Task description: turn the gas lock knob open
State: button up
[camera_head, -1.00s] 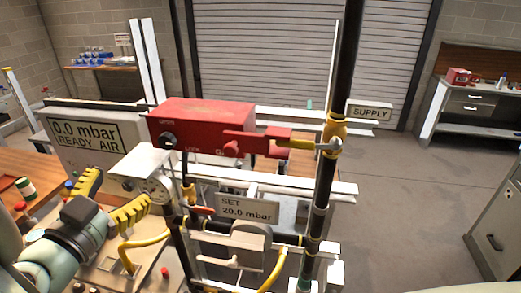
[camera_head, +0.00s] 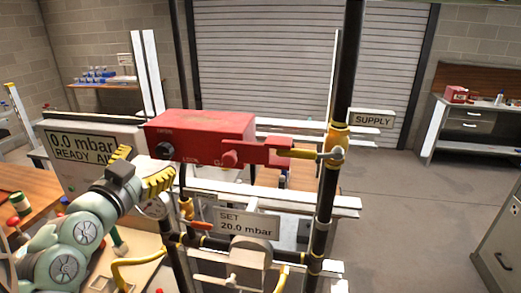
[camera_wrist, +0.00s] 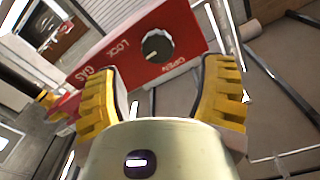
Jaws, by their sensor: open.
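The gas lock is a red box (camera_head: 205,135) mounted on the pipe frame. Its round black knob (camera_head: 164,151) is on the front at the left end. In the wrist view the knob (camera_wrist: 156,46) sits on the red face between the words LOCK and OPEN, with a pale mark on it. My gripper (camera_head: 150,164) has yellow ridged fingers and is just left of and below the knob. In the wrist view my gripper (camera_wrist: 163,85) is open and empty. Its fingers are spread on either side of the knob's line, apart from it.
A yellow valve handle (camera_head: 305,153) on the black supply pipe meets a red bar right of the box. A pressure display (camera_head: 84,145) stands at left.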

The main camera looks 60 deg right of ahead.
aim_at(163, 153)
jog(key=p+x, duration=0.3)
jog(key=x, duration=0.1)
jog(key=shift+d+r, duration=0.15)
jog(key=shift+d, duration=0.15)
jog(key=shift+w+d+f+p, duration=0.1)
jog(key=shift+d+f+p, duration=0.15)
jog(key=shift+d, duration=0.2)
jog(key=shift+c, duration=0.2)
jog(key=shift+a, duration=0.1)
jog(key=c, duration=1.1)
jog(key=shift+w, duration=0.1)
jog(key=shift+c, duration=0.2)
